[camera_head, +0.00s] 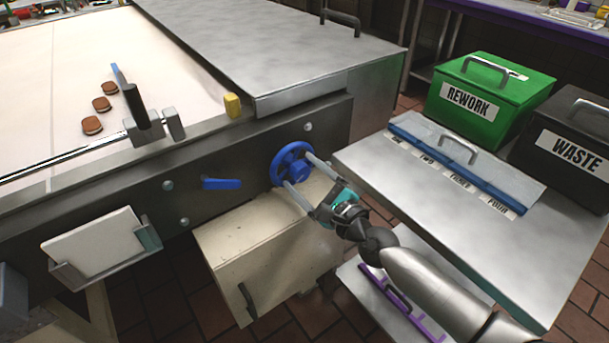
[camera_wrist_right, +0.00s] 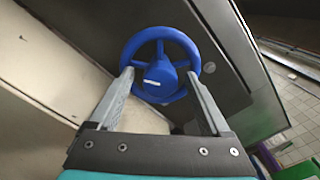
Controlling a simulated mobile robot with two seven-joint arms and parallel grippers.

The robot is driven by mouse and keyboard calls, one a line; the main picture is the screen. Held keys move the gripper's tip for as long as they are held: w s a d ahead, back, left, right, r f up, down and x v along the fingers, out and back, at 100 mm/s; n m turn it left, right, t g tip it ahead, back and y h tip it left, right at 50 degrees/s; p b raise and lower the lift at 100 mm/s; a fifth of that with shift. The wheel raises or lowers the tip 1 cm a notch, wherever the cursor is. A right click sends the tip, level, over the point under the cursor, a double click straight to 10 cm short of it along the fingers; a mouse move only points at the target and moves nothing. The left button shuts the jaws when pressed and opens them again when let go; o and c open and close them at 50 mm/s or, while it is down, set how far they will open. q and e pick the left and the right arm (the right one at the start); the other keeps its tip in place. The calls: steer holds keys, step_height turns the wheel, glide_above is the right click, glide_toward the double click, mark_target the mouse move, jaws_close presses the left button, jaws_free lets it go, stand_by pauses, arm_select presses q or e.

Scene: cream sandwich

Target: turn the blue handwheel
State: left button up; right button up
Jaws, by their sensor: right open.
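The blue handwheel (camera_head: 292,164) is mounted on the dark side panel of the conveyor, near its right end. It has a round rim, spokes and a thick hub, and it also shows in the right wrist view (camera_wrist_right: 160,64). My right gripper (camera_head: 297,172) is open in front of the wheel, with one finger at the upper right of the rim and one at the lower left. In the right wrist view its fingers (camera_wrist_right: 158,80) reach to the left and right sides of the rim. I cannot tell whether they touch it. My left gripper is not in view.
A blue lever (camera_head: 221,184) sits left of the wheel on the panel (camera_head: 190,190). A cream box (camera_head: 270,245) stands below. A steel table (camera_head: 440,210) with a green REWORK bin (camera_head: 490,95) and a black WASTE bin (camera_head: 570,140) is at the right. Brown sandwiches (camera_head: 92,126) lie on the belt.

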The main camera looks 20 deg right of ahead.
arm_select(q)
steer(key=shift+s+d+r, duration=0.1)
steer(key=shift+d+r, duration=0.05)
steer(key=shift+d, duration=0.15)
arm_select(e)
steer(key=v, duration=1.5)
steer(key=shift+s, duration=0.15)
steer(key=shift+r, duration=0.1)
